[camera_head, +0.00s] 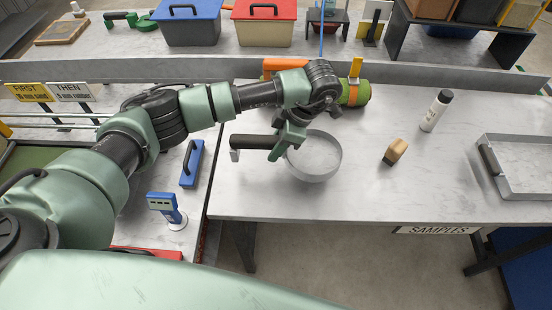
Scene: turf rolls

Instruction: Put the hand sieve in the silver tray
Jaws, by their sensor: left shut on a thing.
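The hand sieve is a round, shallow grey pan (314,174) with a dark straight handle pointing left. My left gripper (281,148) reaches down from above and is shut on the sieve where the handle meets the pan. The sieve is over the front left part of the grey table; I cannot tell whether it touches the surface. The silver tray (525,189) lies at the table's right edge, partly cut off by the frame. It has a low rim and a dark handle on its left side, and its visible inside is empty. My right gripper is not in view.
A wooden-backed brush (395,151) and a white bottle with a black cap (436,110) stand between sieve and tray. A green turf roll (357,94) lies behind my left wrist. A raised grey rail (430,76) runs along the back. The front middle of the table is clear.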

